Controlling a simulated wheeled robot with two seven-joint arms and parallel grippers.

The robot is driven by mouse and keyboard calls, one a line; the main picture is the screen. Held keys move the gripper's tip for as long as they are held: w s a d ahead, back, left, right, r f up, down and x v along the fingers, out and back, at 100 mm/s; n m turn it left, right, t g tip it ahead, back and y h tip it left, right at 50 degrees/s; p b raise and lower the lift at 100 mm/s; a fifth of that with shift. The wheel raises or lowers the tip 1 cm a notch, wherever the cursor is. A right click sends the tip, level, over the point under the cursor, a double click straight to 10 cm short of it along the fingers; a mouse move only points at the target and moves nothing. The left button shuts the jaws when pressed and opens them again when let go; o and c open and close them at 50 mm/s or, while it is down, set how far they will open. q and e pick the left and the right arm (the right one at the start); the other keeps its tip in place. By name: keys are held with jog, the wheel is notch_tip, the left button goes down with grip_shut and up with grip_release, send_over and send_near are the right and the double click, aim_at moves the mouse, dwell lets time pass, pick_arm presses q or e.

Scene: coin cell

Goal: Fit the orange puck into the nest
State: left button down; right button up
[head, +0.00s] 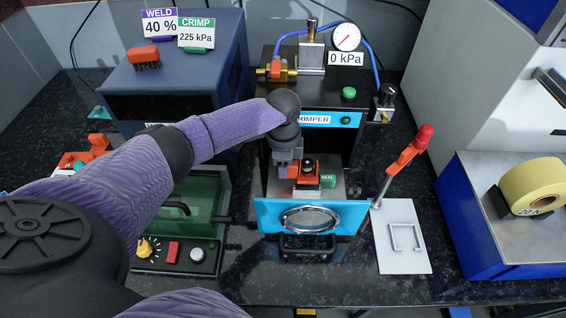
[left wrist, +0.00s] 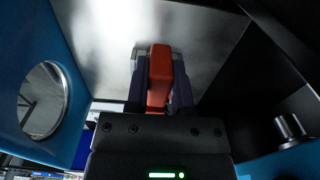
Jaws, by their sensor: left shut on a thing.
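My left gripper (head: 293,168) reaches into the open front of the crimper (head: 310,118). In the left wrist view its fingers (left wrist: 160,85) are shut on an orange-red piece (left wrist: 159,70), which I take to be the orange puck. In the head view an orange and black part (head: 308,171) shows at the fingers, above a bright metal floor (head: 270,187). A green SEAL tag (head: 328,181) is at its right. I cannot make out the nest; the gripper and held piece cover part of the floor. My right gripper is not in view.
The crimper's blue door (head: 268,216) with a round window hangs in front of the opening. Dark crimper walls flank the gripper. At right stand an orange lever with a red knob (head: 424,133) and a white plate (head: 400,260). A green-lidded box (head: 205,222) is at left.

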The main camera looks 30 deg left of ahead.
pick_arm(q)
jog(key=shift+f+b, duration=0.7)
jog(key=shift+f, duration=0.4)
jog(key=shift+c, duration=2)
grip_release()
notch_tip(320, 180, up, 9)
jog(key=p, duration=0.3)
jog(key=shift+p, duration=0.4)
jog(key=shift+r, duration=0.5)
